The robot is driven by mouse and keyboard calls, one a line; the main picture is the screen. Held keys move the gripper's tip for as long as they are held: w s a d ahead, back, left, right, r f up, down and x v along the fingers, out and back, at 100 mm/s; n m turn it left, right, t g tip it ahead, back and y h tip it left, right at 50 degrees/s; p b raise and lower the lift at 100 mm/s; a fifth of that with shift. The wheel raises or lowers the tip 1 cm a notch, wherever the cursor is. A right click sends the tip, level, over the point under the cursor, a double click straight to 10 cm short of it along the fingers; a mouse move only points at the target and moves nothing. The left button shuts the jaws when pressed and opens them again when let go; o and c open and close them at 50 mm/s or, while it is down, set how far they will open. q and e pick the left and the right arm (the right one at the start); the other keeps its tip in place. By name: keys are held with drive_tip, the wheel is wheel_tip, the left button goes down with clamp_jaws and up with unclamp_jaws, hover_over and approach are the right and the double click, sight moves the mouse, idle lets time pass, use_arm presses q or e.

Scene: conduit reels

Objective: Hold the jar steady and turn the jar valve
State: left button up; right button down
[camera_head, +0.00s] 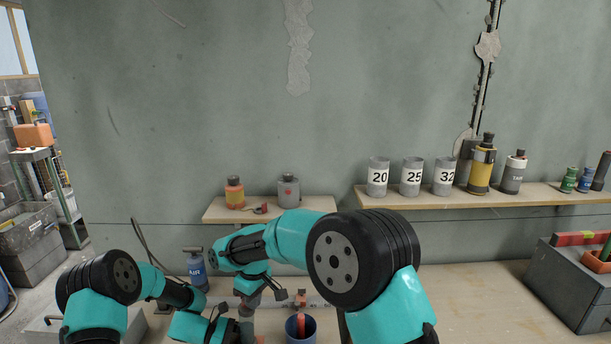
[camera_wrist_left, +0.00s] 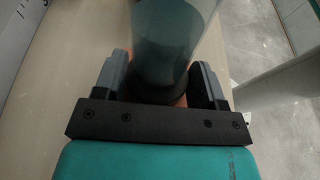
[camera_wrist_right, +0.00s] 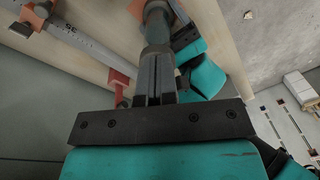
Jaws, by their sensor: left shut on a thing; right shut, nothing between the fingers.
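The jar (camera_head: 247,318) is a grey cylinder low in the head view, mostly hidden by my arms. In the left wrist view it is a large grey-green cylinder (camera_wrist_left: 163,45) between the fingers of my left gripper (camera_wrist_left: 163,82), which is shut around it. My right gripper (camera_head: 257,287) is shut and empty above the jar. In the right wrist view its closed fingers (camera_wrist_right: 156,55) point at the jar's end (camera_wrist_right: 156,28), overlapping it in the picture; I cannot tell whether they touch. The valve is not clearly visible, being hidden behind the fingers.
A pale pipe with an orange clamp (camera_head: 301,299) runs behind the jar. A blue container (camera_head: 297,334) stands right of it, and a blue AIR bottle (camera_head: 195,269) left. Shelves hold a yellow-red jar (camera_head: 234,195), a grey jar (camera_head: 288,191) and numbered cups (camera_head: 411,178).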

drive_tip(key=shift+w+a+f, duration=0.15)
drive_tip(key=shift+f, duration=0.2)
drive_tip(key=shift+w+a+f, duration=0.1)
drive_tip(key=shift+f, duration=0.25)
idle(0.8)
drive_tip(key=shift+w+d, duration=0.3)
drive_tip(key=shift+w, duration=0.1)
idle(0.6)
drive_tip(key=shift+d, duration=0.4)
idle(0.5)
wheel_tip(320, 180, up, 6)
drive_tip(key=shift+w+r, duration=0.2)
drive_tip(key=shift+w, duration=0.05)
idle(0.4)
drive_tip(key=shift+r, duration=0.1)
